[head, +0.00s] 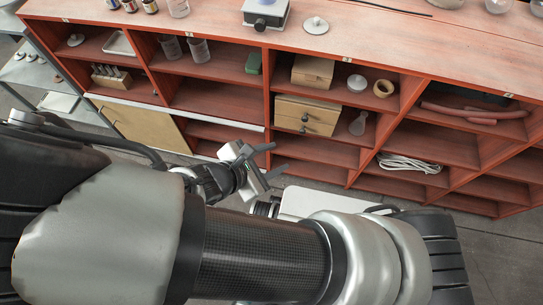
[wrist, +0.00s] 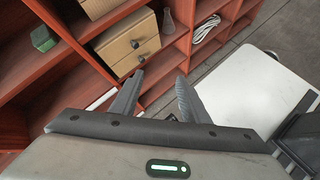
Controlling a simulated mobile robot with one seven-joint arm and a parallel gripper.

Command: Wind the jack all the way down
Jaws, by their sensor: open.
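No lab jack can be made out for certain. A grey, box-like device (head: 265,12) with a dark knob on its front stands on the top of the red shelf unit, at the upper edge of the head view; I cannot tell whether it is the jack. My gripper (head: 272,160) is open and empty in front of the shelves, below the level of the top. In the wrist view its two fingers (wrist: 161,76) are spread apart, pointing toward a wooden drawer box (wrist: 127,45). The device is outside the wrist view.
The red shelf unit (head: 348,42) spans the back. Its compartments hold the drawer box (head: 308,115), a wooden box (head: 312,72), beakers (head: 199,50), a green block (head: 254,62) and a white cable coil (head: 408,163). A round pale item (head: 315,25) lies on top, right of the device.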

